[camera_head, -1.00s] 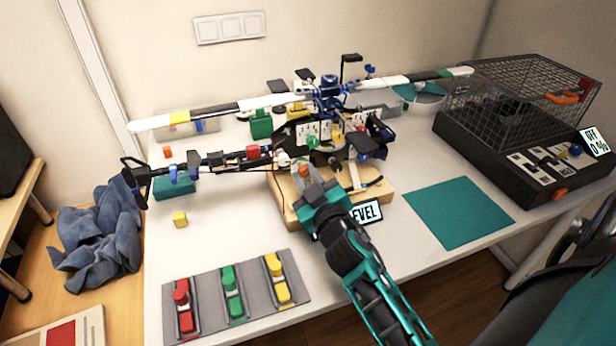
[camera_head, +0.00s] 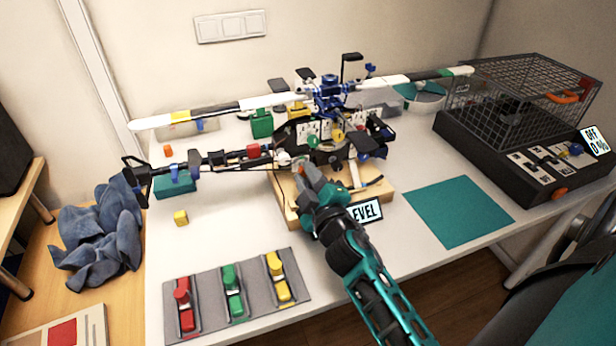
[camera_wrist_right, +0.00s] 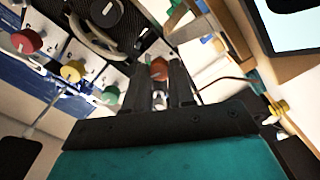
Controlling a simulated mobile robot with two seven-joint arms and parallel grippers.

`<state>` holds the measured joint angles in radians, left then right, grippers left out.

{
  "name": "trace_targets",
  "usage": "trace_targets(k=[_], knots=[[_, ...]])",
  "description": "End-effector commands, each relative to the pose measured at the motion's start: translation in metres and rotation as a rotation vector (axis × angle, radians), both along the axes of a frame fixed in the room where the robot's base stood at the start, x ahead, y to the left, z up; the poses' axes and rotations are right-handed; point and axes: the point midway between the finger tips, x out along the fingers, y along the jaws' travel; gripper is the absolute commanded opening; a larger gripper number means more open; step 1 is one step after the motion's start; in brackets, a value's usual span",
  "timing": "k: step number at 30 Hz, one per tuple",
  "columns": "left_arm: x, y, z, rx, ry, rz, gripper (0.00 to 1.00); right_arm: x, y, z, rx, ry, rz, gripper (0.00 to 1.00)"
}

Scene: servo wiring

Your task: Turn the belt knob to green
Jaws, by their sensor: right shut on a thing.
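My right gripper (camera_head: 301,172) reaches the front of the helicopter mechanism on the wooden base (camera_head: 288,212). It is shut on a small orange-red knob, which looks like the belt knob (camera_wrist_right: 160,68). In the right wrist view my two dark fingers (camera_wrist_right: 161,90) stand on either side of it. The fingers hide part of the knob, and I cannot read its setting or see a green mark for it clearly. The model's rotor hub (camera_head: 329,90) stands above and behind. My left gripper is not in view.
A red knob (camera_wrist_right: 28,40), a yellow knob (camera_wrist_right: 72,70) and a green knob (camera_wrist_right: 110,95) sit close beside my fingers. A teal mat (camera_head: 458,212) lies clear at the right. A grey slider panel (camera_head: 207,297) lies front left.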

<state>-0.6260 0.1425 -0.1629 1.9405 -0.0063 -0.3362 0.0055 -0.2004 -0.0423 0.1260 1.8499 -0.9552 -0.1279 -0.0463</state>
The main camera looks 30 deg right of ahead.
Motion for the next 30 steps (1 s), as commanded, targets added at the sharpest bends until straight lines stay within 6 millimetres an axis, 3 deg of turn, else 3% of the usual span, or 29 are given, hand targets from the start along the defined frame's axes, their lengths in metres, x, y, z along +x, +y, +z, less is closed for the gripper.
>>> trace_targets(k=[10,11,18,30], knots=[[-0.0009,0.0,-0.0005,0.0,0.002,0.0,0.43,0.0007,0.0,0.0018,-0.003,-0.004,0.001,0.0],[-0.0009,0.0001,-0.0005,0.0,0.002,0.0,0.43,0.0007,0.0,0.0018,-0.002,-0.004,0.002,0.27],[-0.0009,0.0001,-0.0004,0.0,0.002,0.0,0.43,0.0004,0.0,0.001,-0.002,-0.002,0.001,0.5],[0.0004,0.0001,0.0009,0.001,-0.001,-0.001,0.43,0.0009,-0.0009,0.0006,-0.001,-0.001,0.002,0.5]])
